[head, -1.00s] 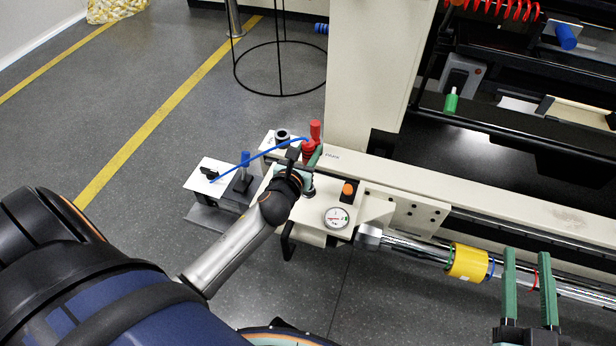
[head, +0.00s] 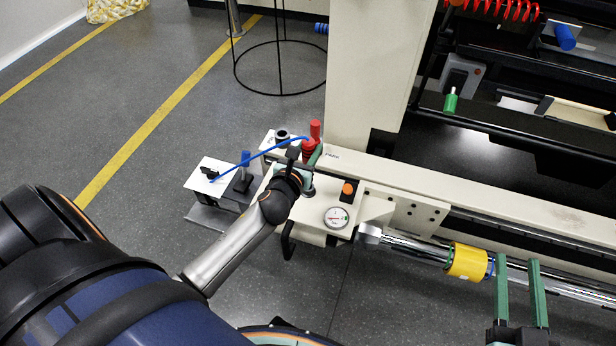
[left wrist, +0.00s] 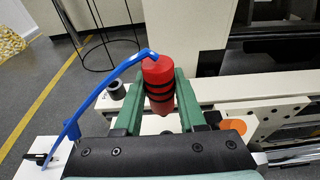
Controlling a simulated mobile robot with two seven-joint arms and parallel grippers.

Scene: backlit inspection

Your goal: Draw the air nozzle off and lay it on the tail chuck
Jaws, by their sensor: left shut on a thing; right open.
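The red air nozzle (head: 314,131), with black bands and a blue hose, stands roughly upright above the cream machine end. My left gripper (head: 308,162) is shut on it. In the left wrist view the nozzle (left wrist: 158,82) sits between the green fingers (left wrist: 160,105), its lower tip showing below them. I cannot tell if the nozzle touches anything underneath. A silver metal chuck (head: 369,234), apparently the tail chuck, holds the shaft end at the cream block. My right gripper (head: 518,275) is open over the shaft, right of the yellow collar.
A dial gauge (head: 336,217) and an orange button (head: 348,189) sit on the cream block between nozzle and chuck. The blue hose (head: 265,152) runs left to a white plate (head: 209,176). A yellow collar (head: 467,262) rides on the shaft. A cream column (head: 372,70) rises behind.

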